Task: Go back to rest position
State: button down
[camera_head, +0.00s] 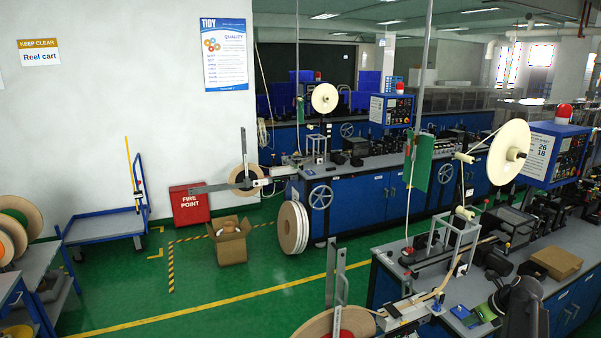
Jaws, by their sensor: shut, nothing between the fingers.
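My dark grey arm rises from the bottom edge at the lower right of the head camera view, in front of the near workbench (395,268). My gripper (499,299) is at its upper end, small and dark against the bench top. It looks shut, with nothing seen held in it. Small dark and green items (483,313) lie on the bench just left of it in the picture; I cannot tell how far apart they are.
A large tape reel (508,152) and a blue control box (553,155) stand above the near bench. A blue cart (103,228), a cardboard box (230,245) and a reel rack (45,290) stand left. Green floor between is mostly clear.

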jog(key=w+a+f+n+g+b, duration=0.1)
jog(key=w+a+f+n+b, duration=0.15)
jog(key=a, duration=0.65)
jog(key=w+a+f+n+y+b, duration=0.1)
jog(key=w+a+f+b, duration=0.2)
jog(key=a, duration=0.6)
jog(key=w+a+f+n+g+b, duration=0.1)
jog(key=a+f+n+b, duration=0.15)
jog(key=a+f, duration=0.4)
jog(key=s+a+f+n+g+b, duration=0.1)
jog(key=s+a+f+n+b, duration=0.15)
jog(key=a, duration=0.45)
jog(key=s+a+f+n+b, duration=0.1)
jog(key=s+a+n+b, duration=0.2)
jog(key=a, duration=0.4)
jog(key=s+f+n+g+h, duration=0.1)
jog(key=s+n, duration=0.3)
jog(key=n, duration=0.6)
jog(key=s+a+f+n+g+h, duration=0.1)
jog(key=s+n, duration=0.3)
jog(key=n, duration=0.6)
jog(key=shift+s+a+f+n+h+b, duration=0.15)
jog(key=shift+s+n+h+b, duration=0.1)
jog(key=shift+n+h+b, duration=0.15)
